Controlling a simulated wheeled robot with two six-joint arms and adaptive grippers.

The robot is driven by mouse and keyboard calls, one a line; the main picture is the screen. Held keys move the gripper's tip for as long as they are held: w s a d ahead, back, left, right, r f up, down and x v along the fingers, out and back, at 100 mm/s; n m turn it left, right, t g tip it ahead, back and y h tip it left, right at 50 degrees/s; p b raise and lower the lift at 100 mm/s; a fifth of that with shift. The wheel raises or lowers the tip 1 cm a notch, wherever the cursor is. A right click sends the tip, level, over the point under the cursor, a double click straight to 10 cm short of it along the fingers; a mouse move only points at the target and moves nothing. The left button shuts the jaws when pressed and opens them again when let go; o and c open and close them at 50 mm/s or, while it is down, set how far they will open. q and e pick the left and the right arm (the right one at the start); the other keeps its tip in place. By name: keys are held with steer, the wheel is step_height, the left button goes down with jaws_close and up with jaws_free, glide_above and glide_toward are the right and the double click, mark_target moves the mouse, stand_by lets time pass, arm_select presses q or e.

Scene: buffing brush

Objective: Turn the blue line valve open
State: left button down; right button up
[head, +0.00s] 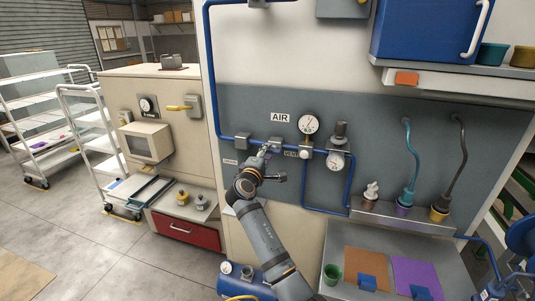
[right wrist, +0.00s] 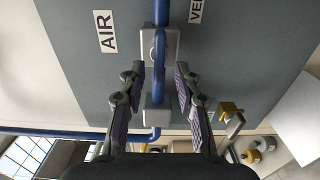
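The blue line (head: 228,120) runs down and then right along the grey wall panel below the AIR sign (head: 280,118). A grey valve block (head: 275,143) sits on it, partly hidden by my right gripper (head: 264,151). In the right wrist view the grey valve block (right wrist: 160,46) lies just ahead of my right gripper (right wrist: 158,74). The fingers are open, one on each side of the blue line (right wrist: 160,85), with visible gaps. My left gripper is not in view.
Another grey block (head: 242,141) sits on the line to the left. A pressure gauge (head: 308,124) and a regulator (head: 338,150) stand close to the right. A yellow lever (head: 180,108) is on the beige cabinet. A shelf (head: 405,218) holds cups and brushes.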

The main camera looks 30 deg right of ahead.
steer(key=v, duration=0.6)
steer(key=shift+s, duration=0.15)
